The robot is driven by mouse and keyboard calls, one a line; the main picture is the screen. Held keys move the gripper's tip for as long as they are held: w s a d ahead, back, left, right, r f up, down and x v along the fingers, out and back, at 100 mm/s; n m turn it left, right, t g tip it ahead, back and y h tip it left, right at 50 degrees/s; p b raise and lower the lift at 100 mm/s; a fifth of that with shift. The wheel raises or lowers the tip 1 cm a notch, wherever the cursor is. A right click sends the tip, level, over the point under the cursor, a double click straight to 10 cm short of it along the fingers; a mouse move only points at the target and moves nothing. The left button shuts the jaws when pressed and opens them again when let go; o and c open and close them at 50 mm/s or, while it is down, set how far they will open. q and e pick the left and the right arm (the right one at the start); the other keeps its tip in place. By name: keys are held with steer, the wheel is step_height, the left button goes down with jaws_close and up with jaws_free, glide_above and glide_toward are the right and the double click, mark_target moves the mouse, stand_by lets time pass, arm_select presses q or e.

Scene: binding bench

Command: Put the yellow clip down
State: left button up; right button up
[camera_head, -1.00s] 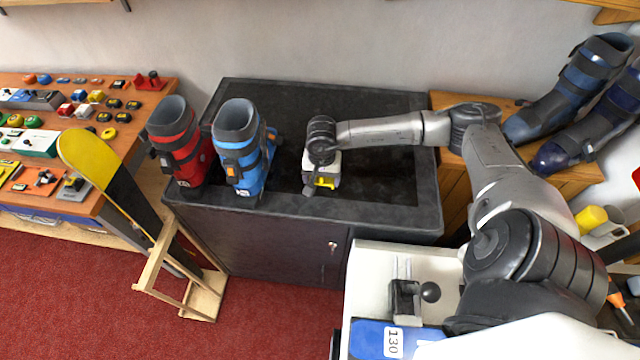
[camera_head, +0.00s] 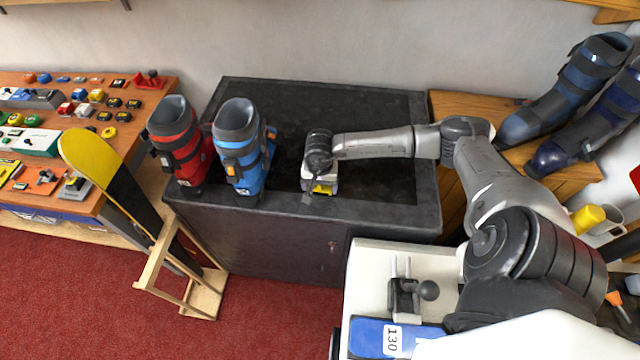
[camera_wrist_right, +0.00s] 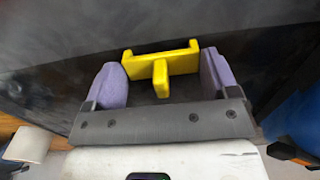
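The yellow clip (camera_wrist_right: 161,62) lies in the right wrist view, a crossbar with short ends and a middle stem pointing toward my gripper. My right gripper (camera_wrist_right: 164,80) is open: its two purple fingers stand wide apart, one on each side of the stem, with bare gaps between. The clip is at or just above the dark bench top (camera_head: 385,140); exact contact is hard to tell. In the head view my right gripper (camera_head: 321,188) is low over the front part of the bench, and a bit of yellow shows beneath it. My left gripper is not in view.
A blue ski boot (camera_head: 243,155) and a red ski boot (camera_head: 180,145) stand on the bench, left of my gripper. The bench top behind and right of it is clear. A yellow-black ski (camera_head: 110,175) leans at the left.

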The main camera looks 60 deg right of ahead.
steer(key=o, duration=0.3)
steer(key=shift+r, duration=0.2)
step_height(320, 180, up, 10)
steer(key=shift+r+b, duration=0.2)
steer(key=shift+b, duration=0.45)
steer(key=shift+r, duration=0.7)
